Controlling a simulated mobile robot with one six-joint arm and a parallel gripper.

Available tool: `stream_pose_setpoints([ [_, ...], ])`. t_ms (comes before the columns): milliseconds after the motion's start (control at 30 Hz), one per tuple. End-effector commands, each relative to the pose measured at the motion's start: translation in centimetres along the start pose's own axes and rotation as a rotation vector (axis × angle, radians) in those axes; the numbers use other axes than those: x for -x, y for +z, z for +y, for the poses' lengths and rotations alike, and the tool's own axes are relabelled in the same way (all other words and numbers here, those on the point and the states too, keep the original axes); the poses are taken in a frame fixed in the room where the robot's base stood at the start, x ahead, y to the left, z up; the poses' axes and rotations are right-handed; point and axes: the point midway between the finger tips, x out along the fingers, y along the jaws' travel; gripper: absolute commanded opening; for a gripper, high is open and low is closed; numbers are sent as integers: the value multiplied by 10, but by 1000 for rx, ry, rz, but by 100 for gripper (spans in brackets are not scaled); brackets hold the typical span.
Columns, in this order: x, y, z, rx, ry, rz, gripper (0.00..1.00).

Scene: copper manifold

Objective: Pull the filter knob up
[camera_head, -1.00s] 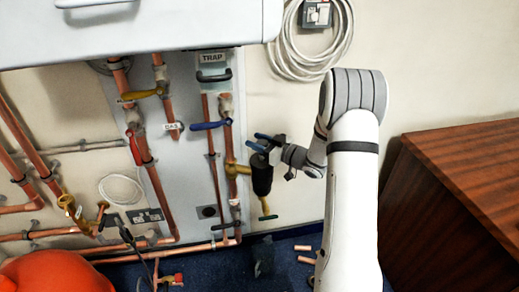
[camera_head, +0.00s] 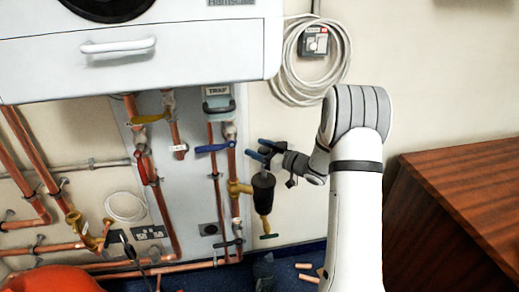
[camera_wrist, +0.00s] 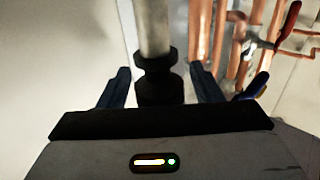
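The filter (camera_head: 263,192) is a black cylinder on the brass fitting of a copper pipe, with a small brass valve below it. A grey stem shows above its body in the head view. In the wrist view the filter knob (camera_wrist: 158,88) is black and waisted, joined to a pale cylinder (camera_wrist: 153,28). My gripper (camera_head: 264,150) is at the top of the filter, its blue fingers spread. In the wrist view my gripper (camera_wrist: 161,76) has one finger on each side of the knob, with narrow gaps showing. The knob's lower part is hidden behind the gripper body.
A blue-handled valve (camera_head: 212,148) and copper pipes are close to the left. A white cabinet (camera_head: 185,68) overhangs the pipes. A coiled cable (camera_head: 290,60) hangs above right. A wooden desk (camera_head: 465,180) stands right. Bare wall lies between filter and desk.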

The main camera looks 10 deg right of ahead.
Motion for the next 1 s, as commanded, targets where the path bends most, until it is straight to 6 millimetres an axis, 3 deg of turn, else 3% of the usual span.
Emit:
stream_pose_setpoints([
  [267, 3, 0, 0, -1, 1, -1, 59],
  [700, 68, 0, 1, -2, 3, -2, 59],
  [1000, 78, 0, 0, 0, -1, 0, 59],
])
